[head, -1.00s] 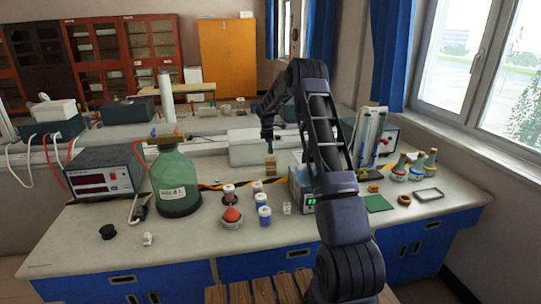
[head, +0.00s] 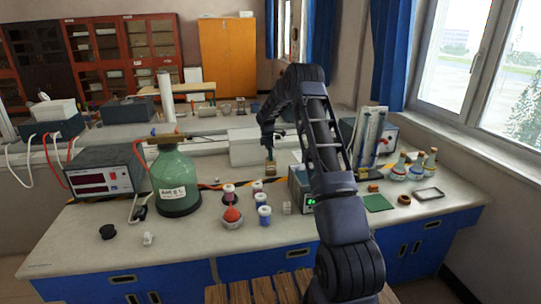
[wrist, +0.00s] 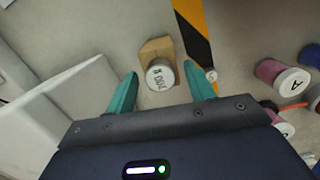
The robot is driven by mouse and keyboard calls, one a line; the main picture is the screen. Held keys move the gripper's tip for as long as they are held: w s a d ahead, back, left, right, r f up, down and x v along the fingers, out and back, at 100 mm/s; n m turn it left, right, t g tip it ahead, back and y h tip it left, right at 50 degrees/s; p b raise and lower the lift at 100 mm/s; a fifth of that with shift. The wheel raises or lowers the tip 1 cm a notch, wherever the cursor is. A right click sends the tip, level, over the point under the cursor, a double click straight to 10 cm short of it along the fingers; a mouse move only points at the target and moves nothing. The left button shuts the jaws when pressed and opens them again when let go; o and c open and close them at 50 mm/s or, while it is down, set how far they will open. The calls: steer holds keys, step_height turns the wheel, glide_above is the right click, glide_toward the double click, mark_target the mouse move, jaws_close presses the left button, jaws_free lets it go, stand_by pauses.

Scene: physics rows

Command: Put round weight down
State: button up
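The round weight (wrist: 160,74) is a small pale metal cylinder with dark marking on its top, seen in the wrist view. It lies between the fingertips of my gripper (wrist: 160,80), with a clear gap on both sides. My gripper is open, with two teal fingers. A tan block (wrist: 159,47) shows behind and beside the weight; I cannot tell whether the weight rests on it. In the head view my gripper (head: 270,154) hangs just above the tan block (head: 270,171), and the weight is too small to make out clearly.
A white box (wrist: 70,120) stands close at the left in the wrist view. Black-and-yellow tape (wrist: 195,35) runs along the bench. Several lidded jars (head: 264,214), a green bottle (head: 176,182) and a meter (head: 302,188) stand nearby.

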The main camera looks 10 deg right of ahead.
step_height(320, 180, up, 12)
steer(key=a, duration=0.1)
steer(key=s+r+m+t, duration=0.1)
steer(key=s+r+m, duration=0.3)
steer(key=s+r, duration=0.85)
steer(key=s+r+m+t, duration=0.1)
steer(key=s+r+m, duration=0.2)
steer(key=s+r, duration=0.9)
steer(key=s+f+m+t, duration=0.1)
steer(key=s+f+m, duration=0.1)
steer(key=s, duration=1)
steer(key=s+d+f+m+t+y, duration=0.1)
steer(key=s+m, duration=0.3)
steer(key=s, duration=0.8)
steer(key=s+f+m, duration=0.3)
steer(key=s+f, duration=0.1)
steer(key=s, duration=0.8)
steer(key=shift+d+t, duration=0.35)
steer(key=shift+t, duration=0.05)
